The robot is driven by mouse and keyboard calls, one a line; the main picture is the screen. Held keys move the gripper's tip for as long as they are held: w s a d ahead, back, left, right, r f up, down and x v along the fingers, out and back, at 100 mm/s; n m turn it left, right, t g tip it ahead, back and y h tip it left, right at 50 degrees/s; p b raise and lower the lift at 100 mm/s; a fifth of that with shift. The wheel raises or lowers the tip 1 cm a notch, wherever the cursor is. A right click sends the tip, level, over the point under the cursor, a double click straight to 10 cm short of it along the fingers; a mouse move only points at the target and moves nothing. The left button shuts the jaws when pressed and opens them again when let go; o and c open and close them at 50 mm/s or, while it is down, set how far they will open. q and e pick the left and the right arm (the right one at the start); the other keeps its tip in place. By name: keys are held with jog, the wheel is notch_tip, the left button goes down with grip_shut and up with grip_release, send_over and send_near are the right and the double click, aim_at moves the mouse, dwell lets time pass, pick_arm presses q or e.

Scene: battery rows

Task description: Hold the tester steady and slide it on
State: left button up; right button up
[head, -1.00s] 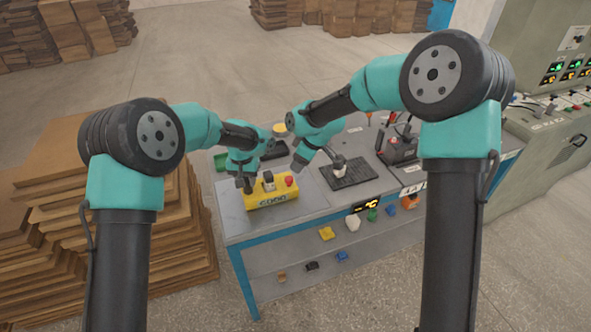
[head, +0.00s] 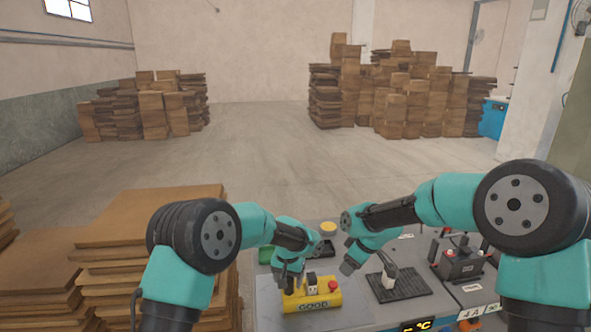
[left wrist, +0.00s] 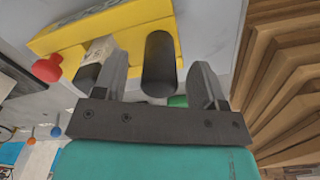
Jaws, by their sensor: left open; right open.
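The tester is a yellow box (head: 314,302) marked GOOD, with a red knob (head: 333,283) and a pale upright block (head: 311,279) on top. It sits on the near left of the bench. My left gripper (head: 287,284) is at its left end. In the left wrist view my left gripper (left wrist: 158,70) is open, its fingers on either side of a black post (left wrist: 160,62), with gaps showing. The yellow box (left wrist: 105,28) lies beyond them. My right gripper (head: 349,264) is open above the bench, right of and behind the tester, apart from it; its fingertips are small here.
A black ribbed mat (head: 406,288) with a pale-and-dark piece (head: 389,277) lies right of the tester. A dark device (head: 461,263) stands at the bench's right. A yellow round thing (head: 328,228) is at the back. Stacked brown boards (head: 110,265) rise left of the bench.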

pick_arm(q)
notch_tip(320, 180, up, 12)
dwell(0.7)
